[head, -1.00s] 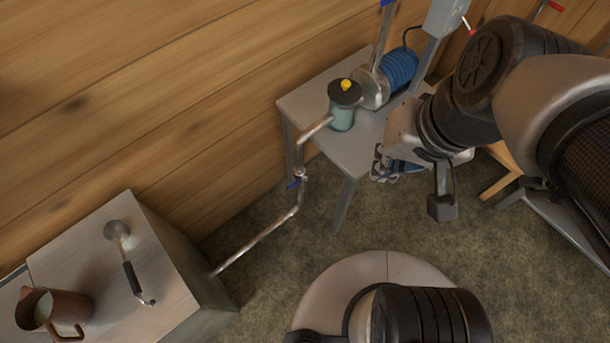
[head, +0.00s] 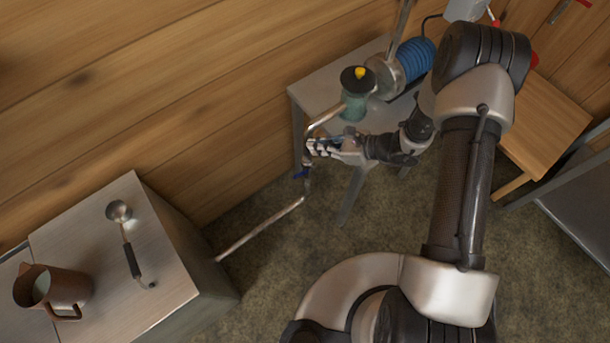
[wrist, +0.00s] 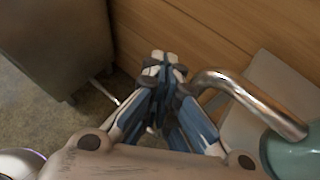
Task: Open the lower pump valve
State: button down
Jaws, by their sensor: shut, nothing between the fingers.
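The lower pump valve shows its small blue handle (head: 300,174) in the head view, on the metal pipe low beside the pump table. My gripper (head: 312,148) is shut and empty. In the head view its fingertips are just above the blue handle, close to the upright pipe; I cannot tell whether they touch it. In the wrist view the closed fingertips (wrist: 160,66) point toward the wooden wall, left of the bent pipe (wrist: 250,95). The valve is hidden in the wrist view, behind the gripper.
The pump table (head: 335,85) holds a teal filter housing (head: 354,107) with a black lid and a blue motor (head: 416,58). A metal cabinet (head: 165,290) with a ladle (head: 126,240) and a copper pitcher (head: 65,292) stands at left.

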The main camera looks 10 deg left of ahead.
notch_tip(320, 180, down, 12)
jog(key=s+m+t, duration=0.2)
jog(key=m, duration=0.2)
jog(key=m+h, duration=0.2)
jog(key=m, duration=0.2)
send_near(305, 173)
jog(key=s+a+f, duration=0.1)
jog(key=s+f, duration=0.4)
jog(key=f, duration=0.1)
jog(key=b+x, duration=0.5)
jog(key=x, duration=0.4)
jog(key=shift+t, duration=0.4)
jog(key=r, duration=0.1)
jog(key=w+r, duration=0.1)
jog(key=r, duration=0.2)
jog(key=shift+w+d, duration=0.3)
jog(key=shift+w, duration=0.05)
jog(key=shift+s, duration=0.15)
jog(key=shift+d+r+p, duration=0.1)
jog(key=shift+r+p, duration=0.05)
jog(key=shift+p, duration=0.2)
